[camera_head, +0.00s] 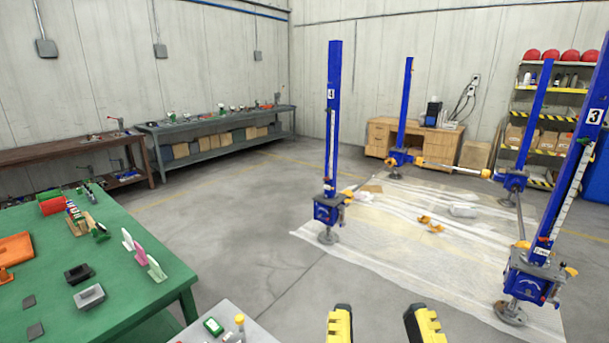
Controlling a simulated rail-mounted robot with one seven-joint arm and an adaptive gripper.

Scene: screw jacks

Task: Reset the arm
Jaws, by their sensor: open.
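My gripper (382,322) shows at the bottom edge, right of centre, as two yellow and black fingers. The fingers stand well apart with bare floor between them, so it is open and empty. The rest of my arm is out of view. Several blue screw jacks stand beyond it: a front left one (327,207) marked 4, a front right one (530,275) marked 3, and others behind, one at the back (399,157) and one at the right (512,180). The gripper touches none of them.
A green table (140,285) with small parts and trays stands at the left. A grey surface (258,335) with a small green item lies beside the gripper. White sheeting (400,240) with yellow pieces covers the floor between the jacks. The floor at centre-left is clear.

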